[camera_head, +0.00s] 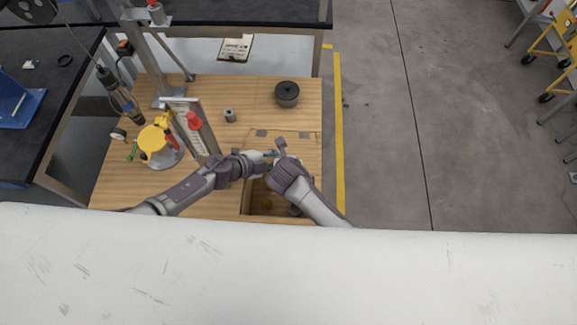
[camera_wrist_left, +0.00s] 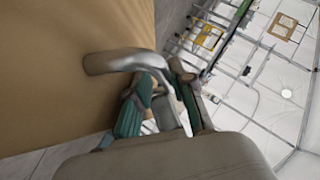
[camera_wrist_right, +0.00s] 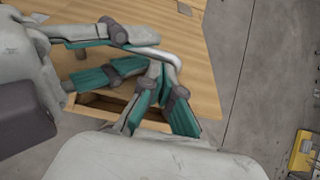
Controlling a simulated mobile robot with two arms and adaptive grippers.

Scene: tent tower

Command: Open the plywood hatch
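The plywood hatch (camera_head: 284,143) is set in the wooden tabletop and stands partly raised, with a dark opening (camera_head: 262,203) showing on its near side. It also shows in the right wrist view (camera_wrist_right: 196,62). A curved metal handle (camera_wrist_left: 112,61) is fixed to the panel and also shows in the right wrist view (camera_wrist_right: 152,51). My right gripper (camera_wrist_right: 163,80) has its fingers closed about the handle's end. My left gripper (camera_wrist_left: 163,100) is at the handle from the left, its fingers apart with the bar between them. My arms hide part of the hatch in the head view.
On the tabletop stand a dark round pot (camera_head: 287,94), a small grey cylinder (camera_head: 230,115), a yellow device (camera_head: 155,141) and an upright panel (camera_head: 190,125) to the left. A clipboard (camera_head: 235,47) lies behind. Open floor (camera_head: 390,130) is at right.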

